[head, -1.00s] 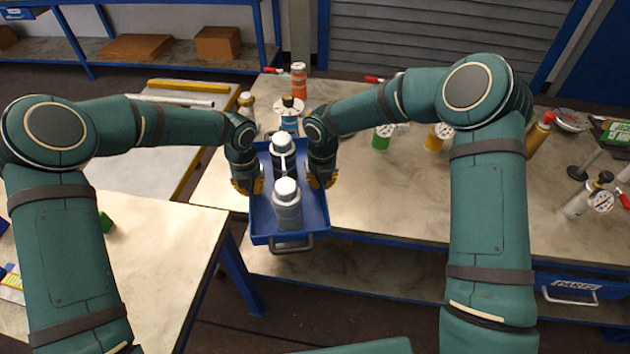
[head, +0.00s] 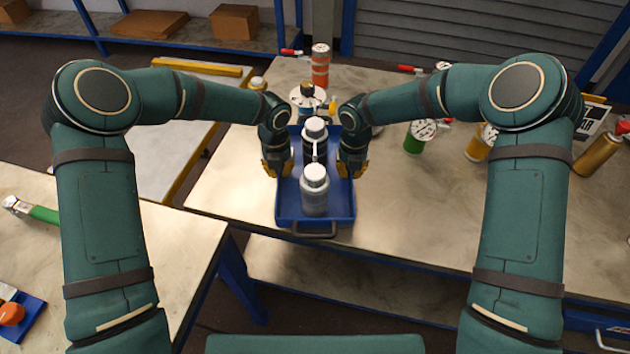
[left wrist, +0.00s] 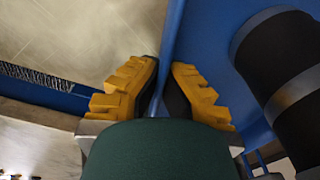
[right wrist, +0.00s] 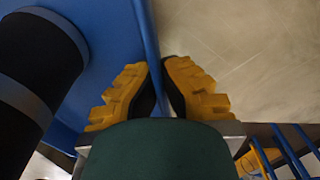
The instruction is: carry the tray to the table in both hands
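The blue tray (head: 343,205) is held between my two hands in the head view, over the front edge of the table (head: 225,190). Two flanged vessels stand upright in it, a near grey one with a white cap (head: 314,190) and a far black and grey one (head: 315,135). My left gripper (head: 277,168) is shut on the tray's left wall, which passes between its yellow fingers in the left wrist view (left wrist: 162,85). My right gripper (head: 352,168) is shut on the right wall, as the right wrist view shows (right wrist: 157,85). Whether the tray touches the tabletop cannot be told.
Behind the tray stand an orange canister (head: 320,66) and a gauge vessel (head: 307,97). A green gauge canister (head: 416,138) and a yellow one (head: 480,143) stand to the right. Another worktable (head: 120,240) is at the left front.

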